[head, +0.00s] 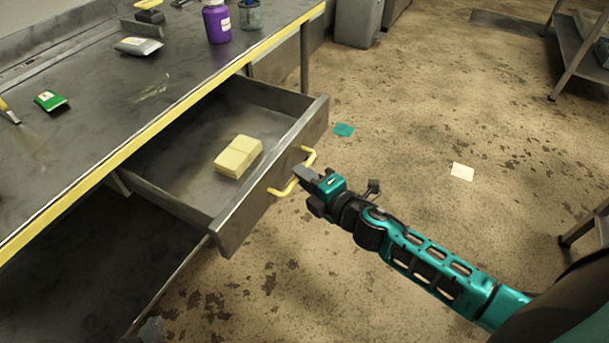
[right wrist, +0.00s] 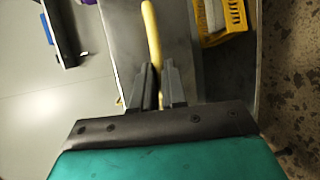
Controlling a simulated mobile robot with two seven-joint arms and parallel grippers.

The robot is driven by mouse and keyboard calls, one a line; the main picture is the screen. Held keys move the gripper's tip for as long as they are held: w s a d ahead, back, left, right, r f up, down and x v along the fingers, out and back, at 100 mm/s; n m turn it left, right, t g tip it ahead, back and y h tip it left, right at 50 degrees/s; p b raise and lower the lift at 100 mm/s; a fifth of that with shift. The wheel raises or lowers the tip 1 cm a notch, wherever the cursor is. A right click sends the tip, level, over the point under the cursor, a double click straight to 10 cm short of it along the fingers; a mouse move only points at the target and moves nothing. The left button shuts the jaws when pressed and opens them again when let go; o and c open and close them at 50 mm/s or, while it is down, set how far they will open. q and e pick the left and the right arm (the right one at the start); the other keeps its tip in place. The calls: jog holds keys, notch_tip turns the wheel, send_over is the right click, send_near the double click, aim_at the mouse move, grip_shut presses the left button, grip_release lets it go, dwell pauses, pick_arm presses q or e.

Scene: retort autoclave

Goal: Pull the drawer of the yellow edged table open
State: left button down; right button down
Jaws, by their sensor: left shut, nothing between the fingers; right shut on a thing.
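The yellow edged table (head: 110,165) fills the left of the head view, with a grey top and a worn yellow front edge. Its drawer (head: 268,185) stands well open, its front panel out over the floor. My right gripper (head: 306,178) is shut on the drawer's yellow handle (head: 280,191). In the right wrist view the handle (right wrist: 151,45) runs up from between the fingers (right wrist: 159,85). What looks like the tip of my left gripper (head: 151,329) shows at the bottom edge, mostly cut off, apart from the drawer.
A pale yellow block (head: 238,157) lies inside the drawer. On the tabletop are a purple jar (head: 216,22), a grey pouch (head: 138,46) and a green packet (head: 50,100). The floor right of the drawer is mostly clear, with a teal card (head: 344,130) and a white card (head: 462,172).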

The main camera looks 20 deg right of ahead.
jog(key=c, duration=1.2)
grip_release()
jog(key=shift+o, duration=0.2)
jog(key=v, duration=1.3)
pick_arm(q)
jog(key=shift+d, duration=0.1)
